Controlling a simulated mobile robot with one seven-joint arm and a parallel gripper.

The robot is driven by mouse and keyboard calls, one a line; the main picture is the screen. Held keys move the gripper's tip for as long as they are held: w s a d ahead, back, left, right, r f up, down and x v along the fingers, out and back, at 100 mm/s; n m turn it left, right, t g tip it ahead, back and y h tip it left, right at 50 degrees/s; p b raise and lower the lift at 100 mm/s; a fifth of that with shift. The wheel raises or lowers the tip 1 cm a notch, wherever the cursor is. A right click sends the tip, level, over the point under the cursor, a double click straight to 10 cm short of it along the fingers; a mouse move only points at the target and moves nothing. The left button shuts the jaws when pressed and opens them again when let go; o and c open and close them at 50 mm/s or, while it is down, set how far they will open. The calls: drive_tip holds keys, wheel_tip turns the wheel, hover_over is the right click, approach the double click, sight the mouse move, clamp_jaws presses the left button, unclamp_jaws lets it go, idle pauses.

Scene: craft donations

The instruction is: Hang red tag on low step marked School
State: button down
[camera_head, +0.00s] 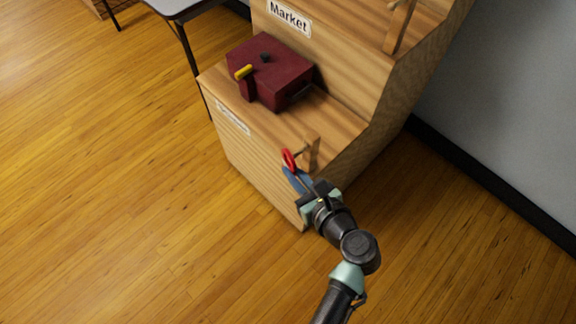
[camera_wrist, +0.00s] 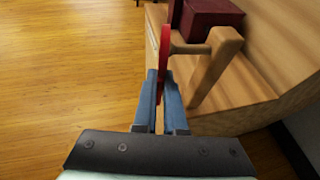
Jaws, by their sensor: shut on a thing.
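The red tag (camera_head: 289,159) is upright between the fingertips of my gripper (camera_head: 296,176), which is shut on its lower part. In the wrist view the tag (camera_wrist: 166,45) shows nearly edge-on above the blue fingers (camera_wrist: 161,88). A wooden post with a side peg (camera_head: 312,153) stands at the near end of the low step (camera_head: 325,118). In the wrist view the peg (camera_wrist: 190,47) reaches left from the post to the tag. I cannot tell whether it passes through the tag's hole. The low step's front label (camera_head: 233,118) is too small to read.
A dark red box (camera_head: 275,72) with a yellow-ended part sits on the low step behind the post. The higher step is marked Market (camera_head: 289,18) and has another wooden post (camera_head: 400,27). A grey table (camera_head: 178,7) stands at the upper left. The wooden floor at left is clear.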

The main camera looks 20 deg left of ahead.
drive_tip(key=shift+w+d+f+b, duration=0.2)
drive_tip(key=shift+w+d, duration=0.1)
drive_tip(key=shift+w, duration=0.5)
drive_tip(key=shift+w+d+f+b, duration=0.1)
drive_tip(key=shift+w+d+f, duration=0.15)
drive_tip(key=shift+w, duration=0.5)
drive_tip(key=c, duration=0.9)
unclamp_jaws()
drive_tip(key=shift+d+r, duration=0.1)
drive_tip(key=shift+d, duration=0.05)
